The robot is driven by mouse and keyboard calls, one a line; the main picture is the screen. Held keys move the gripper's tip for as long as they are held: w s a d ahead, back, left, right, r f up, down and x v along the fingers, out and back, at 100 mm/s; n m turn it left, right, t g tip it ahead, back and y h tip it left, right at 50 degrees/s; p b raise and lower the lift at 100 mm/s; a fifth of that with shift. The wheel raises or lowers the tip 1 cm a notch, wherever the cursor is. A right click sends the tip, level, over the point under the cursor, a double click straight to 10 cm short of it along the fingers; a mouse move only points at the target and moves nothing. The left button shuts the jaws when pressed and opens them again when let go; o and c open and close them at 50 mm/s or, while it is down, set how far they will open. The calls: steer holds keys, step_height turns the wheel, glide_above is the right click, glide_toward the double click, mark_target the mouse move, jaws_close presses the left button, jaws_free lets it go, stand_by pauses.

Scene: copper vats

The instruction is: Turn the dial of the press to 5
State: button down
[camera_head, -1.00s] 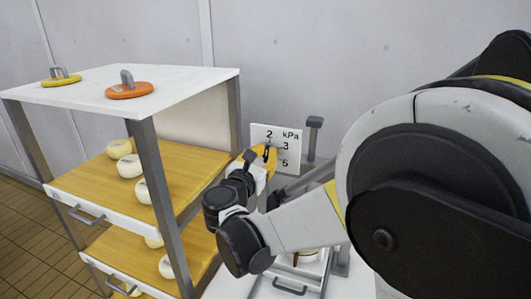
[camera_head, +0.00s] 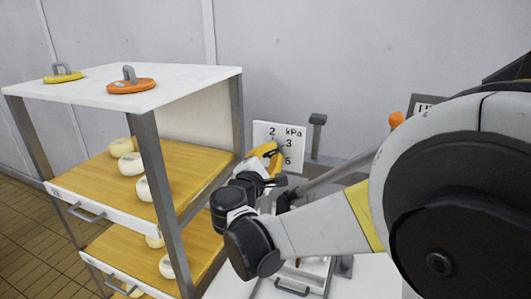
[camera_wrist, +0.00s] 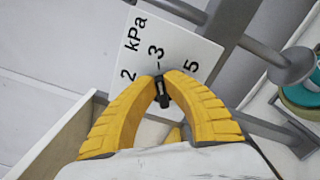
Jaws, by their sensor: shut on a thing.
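The press's white dial plate (camera_head: 264,130) reads kPa with 2, 3 and 5; in the wrist view the plate (camera_wrist: 190,45) appears tilted. The small black dial (camera_wrist: 162,92) sits between the two yellow fingertips of my gripper (camera_wrist: 163,82), which are shut on it. Its upper end appears to lie near the mark for 3, but the fingertips hide part of it and I cannot tell the exact setting. In the head view my gripper (camera_head: 268,150) is at the plate and covers the dial.
A shelf cart (camera_head: 190,84) with yellow and orange handled discs on top and pale round cheeses on its shelves stands close at left. A grey post (camera_head: 317,135) of the press rises right of the plate. An orange knob (camera_head: 396,119) is further right.

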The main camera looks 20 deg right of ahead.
steer(key=m, duration=0.4)
steer(key=f+m+b, duration=0.1)
steer(key=m, duration=0.3)
steer(key=m+b, duration=0.1)
steer(key=m, duration=0.3)
steer(key=shift+f, duration=0.4)
steer(key=shift+m, duration=0.3)
steer(key=c, duration=1.5)
jaws_free()
steer(key=shift+o, duration=0.2)
steer(key=v, duration=1.2)
